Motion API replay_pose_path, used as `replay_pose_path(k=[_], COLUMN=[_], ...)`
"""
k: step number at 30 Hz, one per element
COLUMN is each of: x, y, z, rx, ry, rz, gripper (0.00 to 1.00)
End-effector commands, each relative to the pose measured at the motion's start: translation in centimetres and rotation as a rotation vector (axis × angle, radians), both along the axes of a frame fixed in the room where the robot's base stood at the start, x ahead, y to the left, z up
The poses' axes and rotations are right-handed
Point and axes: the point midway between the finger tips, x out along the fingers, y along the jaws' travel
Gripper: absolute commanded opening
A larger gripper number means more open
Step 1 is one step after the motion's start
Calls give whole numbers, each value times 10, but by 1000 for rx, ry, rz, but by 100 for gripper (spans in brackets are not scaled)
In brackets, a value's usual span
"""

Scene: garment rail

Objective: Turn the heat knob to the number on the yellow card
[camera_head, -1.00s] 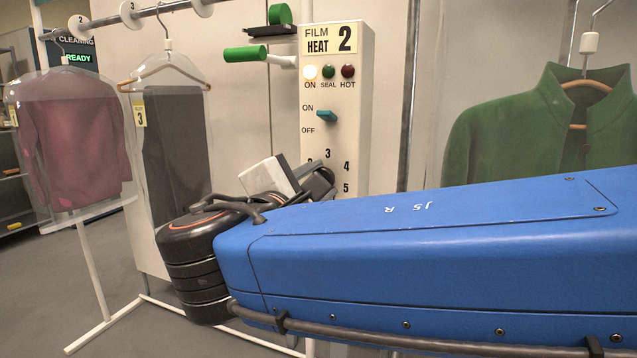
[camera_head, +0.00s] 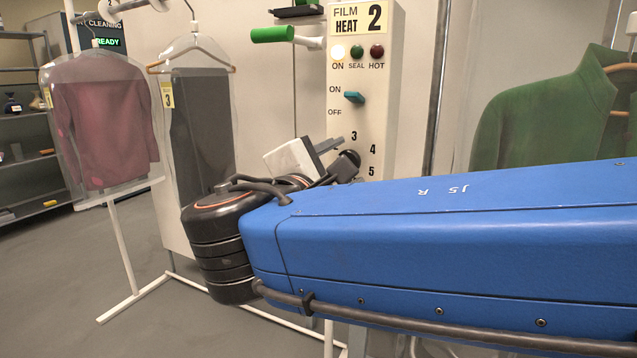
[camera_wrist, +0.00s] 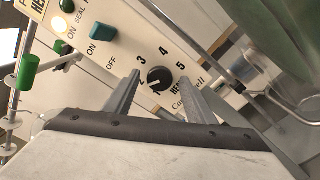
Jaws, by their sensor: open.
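The yellow card (camera_head: 359,19) at the top of the white control panel (camera_head: 405,75) reads HEAT 2. The round black heat knob (camera_wrist: 160,78) shows in the wrist view, ringed by printed numbers. Its white mark faces the lower left, around 1 and 2; I cannot tell exactly which. My gripper (camera_wrist: 159,76) is open, with one finger on each side of the knob and visible gaps between. How deep the fingertips reach is unclear.
A teal ON/OFF switch (camera_head: 354,97) sits above the knob, at ON. A green-handled lever (camera_head: 272,35) sticks out left of the panel. Bagged garments (camera_head: 105,135) hang at left, a green jacket (camera_head: 545,125) at right. The white ON lamp (camera_head: 338,52) is lit.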

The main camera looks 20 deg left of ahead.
Motion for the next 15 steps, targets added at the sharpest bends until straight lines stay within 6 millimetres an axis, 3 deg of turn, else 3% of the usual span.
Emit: replay_pose_path(k=[15], x=[-76], y=[7], z=[0], rx=[0], ry=[1], rz=[4], gripper=[51])
